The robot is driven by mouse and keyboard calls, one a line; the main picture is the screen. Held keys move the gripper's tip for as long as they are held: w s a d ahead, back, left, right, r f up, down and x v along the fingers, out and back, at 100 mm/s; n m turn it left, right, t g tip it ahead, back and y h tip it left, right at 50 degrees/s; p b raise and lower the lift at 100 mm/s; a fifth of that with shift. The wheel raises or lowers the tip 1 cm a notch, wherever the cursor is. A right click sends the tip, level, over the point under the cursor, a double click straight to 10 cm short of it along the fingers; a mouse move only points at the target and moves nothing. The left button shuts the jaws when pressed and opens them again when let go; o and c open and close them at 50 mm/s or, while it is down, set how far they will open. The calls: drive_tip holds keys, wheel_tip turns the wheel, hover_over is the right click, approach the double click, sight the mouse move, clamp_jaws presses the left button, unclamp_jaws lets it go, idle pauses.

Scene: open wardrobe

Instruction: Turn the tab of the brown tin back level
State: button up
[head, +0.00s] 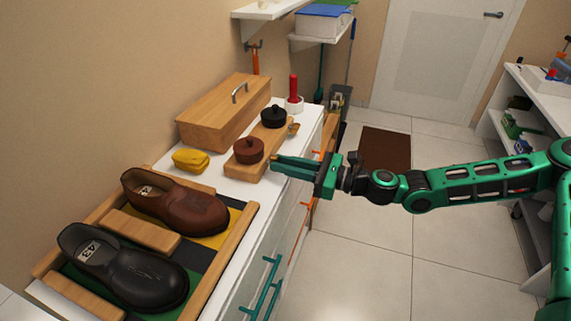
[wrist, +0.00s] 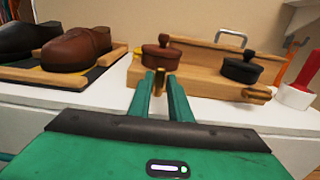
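The brown tin (head: 248,150) stands on the near end of a wooden board (head: 266,145) on the white dresser top. It also shows in the wrist view (wrist: 161,54), just beyond my fingers. My gripper (head: 274,164) points at it from the aisle side. In the wrist view its green fingers (wrist: 159,76) stand on either side of a brass tab (wrist: 159,83), which looks upright. I cannot tell whether they touch it. The head view hides this tab behind the fingers.
A black tin (head: 273,116) with a brass tab (head: 293,128) stands farther along the board. A wooden box (head: 224,111), a yellow cloth (head: 191,160) and a red-handled item (head: 294,92) are nearby. Shoes (head: 174,207) lie in a tray.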

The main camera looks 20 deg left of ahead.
clamp_jaws()
drive_tip(key=shift+n, duration=0.3)
drive_tip(key=n, duration=0.9)
drive_tip(key=shift+s+f+n, duration=0.1)
drive_tip(key=shift+f+n, duration=0.05)
drive_tip(key=shift+n, duration=0.25)
drive_tip(key=n, duration=0.3)
drive_tip(key=shift+f+n, duration=0.1)
drive_tip(key=shift+n, duration=0.2)
drive_tip(key=shift+s+f+n, duration=0.1)
drive_tip(key=shift+n, duration=1.8)
